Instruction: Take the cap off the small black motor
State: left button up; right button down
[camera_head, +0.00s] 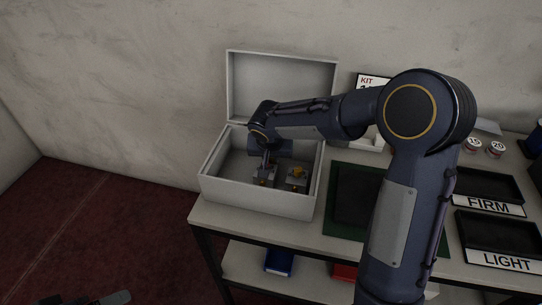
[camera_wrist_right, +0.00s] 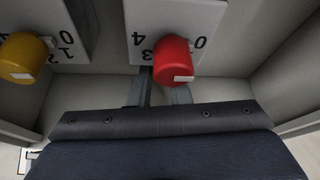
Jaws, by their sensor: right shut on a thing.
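I cannot make out a small black motor or its cap in either view. My right gripper (camera_head: 266,165) reaches down into an open white box (camera_head: 255,201) on the table. In the right wrist view its two fingers (camera_wrist_right: 164,93) are at a red knob (camera_wrist_right: 171,58) on a white plate marked with numbers, and it is shut on that knob. The contact itself is partly hidden. A yellow knob (camera_wrist_right: 24,57) on a similar plate is beside it, apart from the fingers. It also shows in the head view (camera_head: 298,172). A dark and grey part of mine, perhaps my left gripper, shows at the bottom left edge.
The box's raised lid (camera_head: 280,85) stands behind it, and its walls are close around my gripper. To the right are a dark green mat (camera_head: 338,226) and black trays labelled FIRM (camera_head: 488,187) and LIGHT (camera_head: 497,235). Capped containers (camera_head: 474,143) stand at the back right.

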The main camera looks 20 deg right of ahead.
jog(key=shift+f, duration=0.15)
jog(key=c, duration=1.3)
grip_release()
jog(key=shift+c, duration=0.2)
